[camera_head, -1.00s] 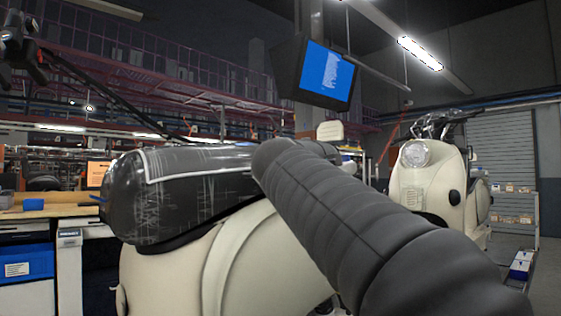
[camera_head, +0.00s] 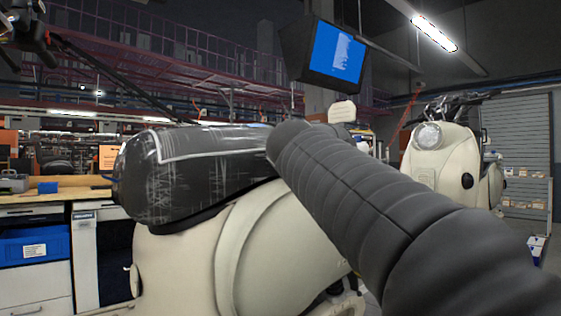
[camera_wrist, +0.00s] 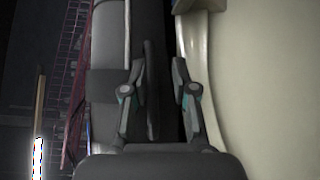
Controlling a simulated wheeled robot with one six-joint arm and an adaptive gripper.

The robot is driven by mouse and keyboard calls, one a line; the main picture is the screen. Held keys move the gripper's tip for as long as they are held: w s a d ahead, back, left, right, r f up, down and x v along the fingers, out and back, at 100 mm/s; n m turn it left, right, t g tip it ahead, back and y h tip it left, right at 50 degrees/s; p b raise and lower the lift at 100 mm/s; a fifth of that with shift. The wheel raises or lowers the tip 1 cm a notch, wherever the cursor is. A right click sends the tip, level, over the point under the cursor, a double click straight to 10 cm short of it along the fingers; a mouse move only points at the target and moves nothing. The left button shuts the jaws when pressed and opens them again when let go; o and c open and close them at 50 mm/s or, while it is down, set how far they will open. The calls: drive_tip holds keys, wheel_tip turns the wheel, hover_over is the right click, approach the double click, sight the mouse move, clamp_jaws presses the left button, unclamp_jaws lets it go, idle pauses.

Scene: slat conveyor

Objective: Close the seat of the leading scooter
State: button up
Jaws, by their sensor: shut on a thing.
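The leading scooter's black seat (camera_head: 190,165), wrapped in clear plastic, lies along the top of its cream body (camera_head: 185,270) in the head view. My dark arm crosses in front of the scooter and hides the seat's right end and my gripper there. In the wrist view, my gripper (camera_wrist: 160,95) has one finger on each side of a thin dark seat edge (camera_wrist: 152,90) and is shut on it. The seat (camera_wrist: 105,50) is left of the fingers and the cream body (camera_wrist: 265,80) is to the right. A dark gap shows between seat edge and body.
A second cream scooter (camera_head: 440,170) stands behind to the right. A workbench (camera_head: 50,202) with a blue bin (camera_head: 35,245) is at left. A monitor (camera_head: 337,50) hangs above. Shelves (camera_head: 525,190) stand at far right.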

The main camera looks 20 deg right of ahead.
drive_tip(key=shift+f, duration=0.1)
drive_tip(key=v, duration=1.2)
